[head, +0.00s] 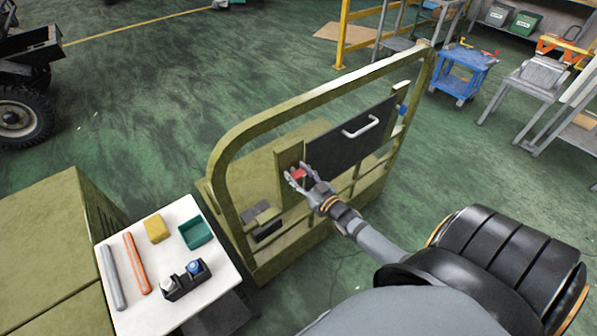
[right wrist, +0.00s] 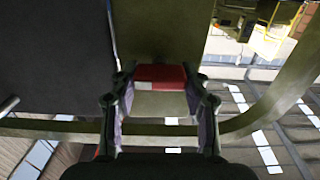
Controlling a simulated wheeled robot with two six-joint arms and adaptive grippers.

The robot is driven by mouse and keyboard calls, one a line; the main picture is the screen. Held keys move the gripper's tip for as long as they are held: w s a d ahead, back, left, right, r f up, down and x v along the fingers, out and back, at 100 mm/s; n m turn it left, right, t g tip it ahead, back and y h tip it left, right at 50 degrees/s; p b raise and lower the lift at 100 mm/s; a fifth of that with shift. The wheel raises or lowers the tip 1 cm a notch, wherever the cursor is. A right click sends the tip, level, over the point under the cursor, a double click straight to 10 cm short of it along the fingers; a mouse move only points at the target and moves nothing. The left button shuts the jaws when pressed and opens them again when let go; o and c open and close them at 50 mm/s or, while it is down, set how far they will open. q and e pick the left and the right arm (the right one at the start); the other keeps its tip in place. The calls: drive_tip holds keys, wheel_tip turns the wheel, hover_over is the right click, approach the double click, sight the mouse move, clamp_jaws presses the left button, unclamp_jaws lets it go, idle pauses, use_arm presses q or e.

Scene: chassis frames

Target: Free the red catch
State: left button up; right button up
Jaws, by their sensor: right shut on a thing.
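The red catch (head: 298,174) sits on an olive upright plate at the left edge of a dark panel (head: 350,136) in an olive tube frame. My right gripper (head: 296,178) is at the catch, with its fingers on either side of it. In the right wrist view, the red catch (right wrist: 160,76) spans the gap between the fingertips of my right gripper (right wrist: 158,88), which is shut on it. A small pale patch shows at the catch's left end. The fingers partly hide the catch in the head view. My left gripper is not in view.
A white-topped table (head: 150,318) at lower left holds a yellow block (head: 157,229), a green tray (head: 196,233), grey and orange rods and a small dark holder. A blue cart (head: 465,72) stands at upper right. Green floor beyond the frame is open.

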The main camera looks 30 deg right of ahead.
drive_tip(key=o, duration=0.9)
drive_tip(key=s, duration=0.8)
drive_tip(key=s+d, duration=0.1)
drive_tip(key=s, duration=0.3)
drive_tip(key=s+d+f+g+h, duration=0.1)
drive_tip(key=s+d+f+g, duration=0.1)
drive_tip(key=f, duration=0.6)
drive_tip(key=s+d+f+g+h, duration=0.1)
drive_tip(key=s+f+g, duration=0.2)
drive_tip(key=f, duration=0.5)
drive_tip(key=s+d+f+g, duration=0.2)
drive_tip(key=f, duration=0.6)
drive_tip(key=s+a+f+g, duration=0.3)
drive_tip(key=s+f, duration=0.3)
drive_tip(key=s, duration=0.1)
drive_tip(key=s+a+f+g, duration=0.3)
drive_tip(key=s+f, duration=0.4)
drive_tip(key=s, duration=0.1)
drive_tip(key=s+a+f+g, duration=0.3)
drive_tip(key=s+a+f, duration=0.1)
drive_tip(key=s+f, duration=0.2)
drive_tip(key=shift+s+f+m+g, duration=0.15)
drive_tip(key=shift+s+g, duration=0.05)
drive_tip(key=shift+s, duration=0.25)
drive_tip(key=shift+s+f+m+g, duration=0.1)
drive_tip(key=shift+s+m+g, duration=0.1)
drive_tip(key=shift+s, duration=0.25)
